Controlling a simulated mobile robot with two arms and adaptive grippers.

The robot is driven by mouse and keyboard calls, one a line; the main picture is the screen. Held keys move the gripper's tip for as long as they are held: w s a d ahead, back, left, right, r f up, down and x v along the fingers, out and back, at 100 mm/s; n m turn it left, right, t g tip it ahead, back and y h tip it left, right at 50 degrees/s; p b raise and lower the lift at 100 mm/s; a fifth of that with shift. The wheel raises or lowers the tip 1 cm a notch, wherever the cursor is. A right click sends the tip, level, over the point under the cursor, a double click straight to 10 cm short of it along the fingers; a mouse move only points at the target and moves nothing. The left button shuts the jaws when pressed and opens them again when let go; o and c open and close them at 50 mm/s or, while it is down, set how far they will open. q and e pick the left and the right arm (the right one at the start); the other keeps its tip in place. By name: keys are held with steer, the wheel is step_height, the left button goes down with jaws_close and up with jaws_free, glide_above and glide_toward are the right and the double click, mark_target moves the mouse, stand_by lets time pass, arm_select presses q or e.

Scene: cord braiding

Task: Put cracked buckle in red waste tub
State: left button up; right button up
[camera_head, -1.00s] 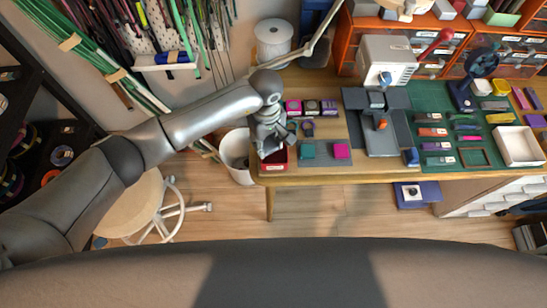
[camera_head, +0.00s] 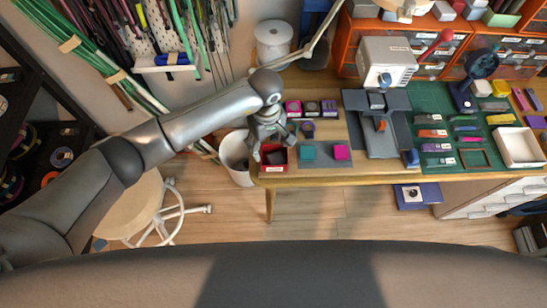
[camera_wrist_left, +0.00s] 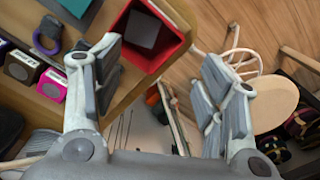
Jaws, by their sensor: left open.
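The red waste tub (camera_head: 273,167) stands at the front left corner of the table. In the left wrist view, the red tub (camera_wrist_left: 171,26) shows its open top, with a grey patch inside. I cannot tell whether that patch is the cracked buckle or the tub's floor. My left gripper (camera_head: 273,136) is just behind and above the tub, with its fingers apart. In the left wrist view, the gripper (camera_wrist_left: 160,88) has nothing between its fingertips. I cannot make out the cracked buckle for certain in either view. My right gripper is not in view.
A dark ring with a purple part (camera_head: 307,130), a teal block (camera_head: 308,152) and a magenta block (camera_head: 341,152) lie right of the tub. Several small boxes (camera_head: 311,107) stand behind. A white bin (camera_head: 236,150) is on the floor left of the table.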

arm_select(q)
step_height(320, 180, up, 11)
stand_by(0.3)
steer(key=shift+r, duration=0.1)
